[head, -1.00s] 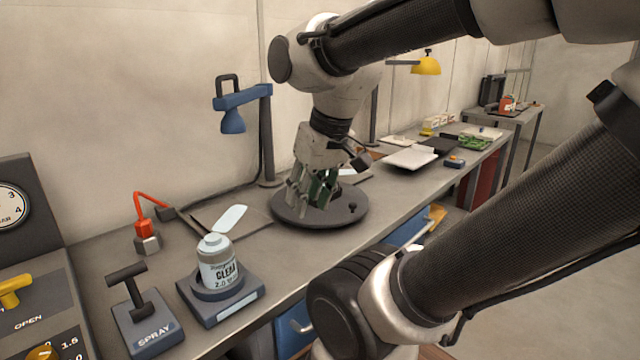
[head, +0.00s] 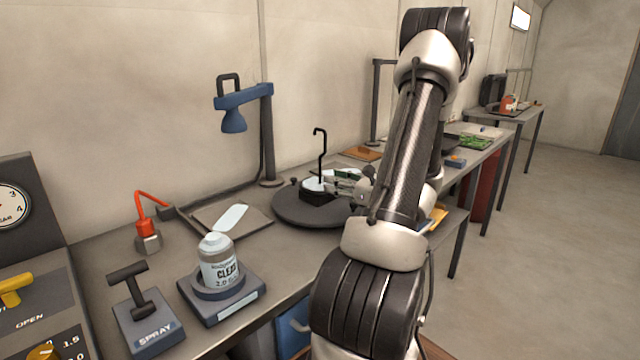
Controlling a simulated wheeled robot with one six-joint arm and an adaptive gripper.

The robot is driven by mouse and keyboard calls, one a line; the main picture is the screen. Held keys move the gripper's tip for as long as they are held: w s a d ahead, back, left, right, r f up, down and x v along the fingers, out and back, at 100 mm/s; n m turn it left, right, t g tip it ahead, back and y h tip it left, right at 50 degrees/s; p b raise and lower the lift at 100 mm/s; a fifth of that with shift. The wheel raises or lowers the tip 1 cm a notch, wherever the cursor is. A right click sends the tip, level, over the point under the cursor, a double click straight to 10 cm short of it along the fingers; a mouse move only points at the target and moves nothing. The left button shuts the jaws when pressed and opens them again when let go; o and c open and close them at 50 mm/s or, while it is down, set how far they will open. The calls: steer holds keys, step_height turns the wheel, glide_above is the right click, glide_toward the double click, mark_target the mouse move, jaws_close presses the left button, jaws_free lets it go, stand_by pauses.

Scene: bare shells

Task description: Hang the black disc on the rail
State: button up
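A small black disc-like piece (head: 318,196) with a pale top sits on or just above the dark round turntable (head: 290,212). A thin black hook (head: 322,150) stands upright from it.
A blue lamp on a post (head: 243,100) stands left of the turntable. A labelled bottle (head: 217,262) on a base, a spray lever (head: 140,300) and a red-armed fixture (head: 147,232) stand at front left. A flat plate (head: 205,222) lies between.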

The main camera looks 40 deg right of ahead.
mark_target(323, 184)
steer(key=d, duration=0.1)
steer(key=d+m+h, duration=0.1)
steer(key=d+f, duration=0.1)
steer(key=shift+s+m+t, duration=0.3)
steer(key=shift+s, duration=0.05)
steer(key=shift+a+r, duration=0.1)
steer(key=shift+w, duration=0.1)
steer(key=shift+w+a, duration=0.15)
steer(key=shift+w, duration=1.35)
steer(key=shift+w+a, duration=0.15)
steer(key=shift+w, duration=1.3)
steer(key=shift+w+a, duration=0.15)
steer(key=shift+w, duration=1.35)
steer(key=shift+c, duration=0.2)
jaws_close()
steer(key=shift+r, duration=0.1)
step_height(323, 184, up, 12)
steer(key=shift+f, duration=0.1)
